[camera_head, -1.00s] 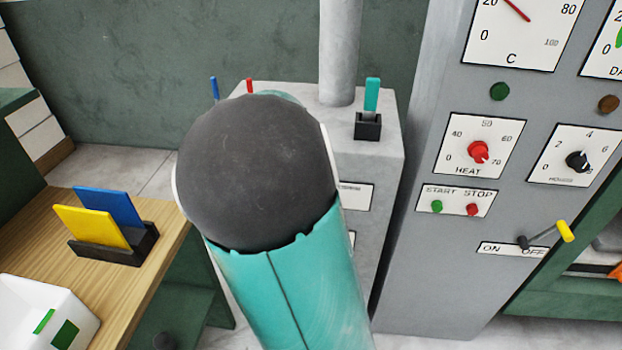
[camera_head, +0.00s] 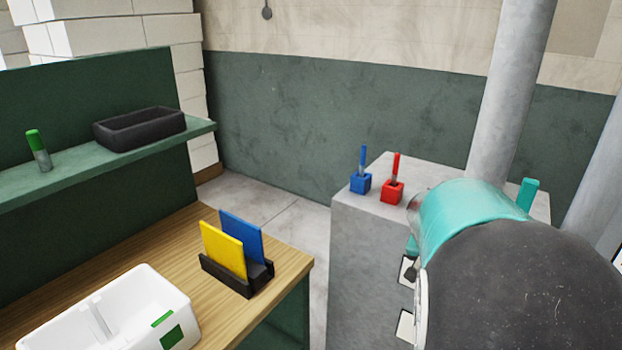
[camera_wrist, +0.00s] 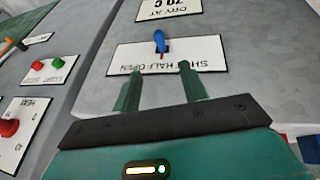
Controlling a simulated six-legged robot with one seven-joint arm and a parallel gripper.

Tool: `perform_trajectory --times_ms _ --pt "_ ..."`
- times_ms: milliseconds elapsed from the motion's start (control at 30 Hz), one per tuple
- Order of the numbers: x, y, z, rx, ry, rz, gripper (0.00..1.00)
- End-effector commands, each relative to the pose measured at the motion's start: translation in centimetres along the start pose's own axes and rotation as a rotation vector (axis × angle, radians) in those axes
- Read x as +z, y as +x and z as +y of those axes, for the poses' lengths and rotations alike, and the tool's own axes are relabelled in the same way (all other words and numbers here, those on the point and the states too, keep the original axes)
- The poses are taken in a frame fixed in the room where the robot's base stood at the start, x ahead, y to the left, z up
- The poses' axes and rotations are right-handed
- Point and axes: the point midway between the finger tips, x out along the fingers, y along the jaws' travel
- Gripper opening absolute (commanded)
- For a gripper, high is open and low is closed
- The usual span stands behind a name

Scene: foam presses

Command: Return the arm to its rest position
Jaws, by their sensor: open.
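My arm fills the lower right of the head view, with a dark round cap and a teal link in front of the grey cabinet (camera_head: 362,270). My gripper is hidden there. In the wrist view my gripper (camera_wrist: 161,90) has its two green fingers apart, with nothing between them. Ahead of the fingertips is a blue lever (camera_wrist: 159,42) on a white plate (camera_wrist: 190,57) marked SHUT, HALF, OPEN. The fingers overlap the plate in the picture; I cannot tell the gap to it.
A wooden bench (camera_head: 285,262) at left carries a white tray (camera_head: 60,325) and a black holder (camera_head: 240,280) with yellow and blue cards. Blue (camera_head: 361,183) and red (camera_head: 392,191) holders stand on the cabinet. A grey pipe (camera_head: 510,90) rises behind. Floor shows between bench and cabinet.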

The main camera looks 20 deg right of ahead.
Motion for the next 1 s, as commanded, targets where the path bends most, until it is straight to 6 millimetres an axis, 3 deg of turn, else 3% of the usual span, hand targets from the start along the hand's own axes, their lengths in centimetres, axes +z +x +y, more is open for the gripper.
perform_trajectory --times_ms 133,267,367,600,800,1000 --pt "0.6 -0.1 -0.4 -0.025 -0.011 -0.014 0.43" --pt "3.1 -1.1 -2.3 -0.124 -0.067 -0.056 0.43" --pt "5.9 -3.2 -4.3 -0.238 -0.143 -0.084 0.43" --pt "12.8 -10.9 -7.2 -0.470 -0.369 -0.050 0.43" --pt "18.9 -17.0 -7.5 -0.563 -0.573 0.063 0.43" --pt "23.2 -19.7 -7.1 -0.562 -0.715 0.163 0.43"
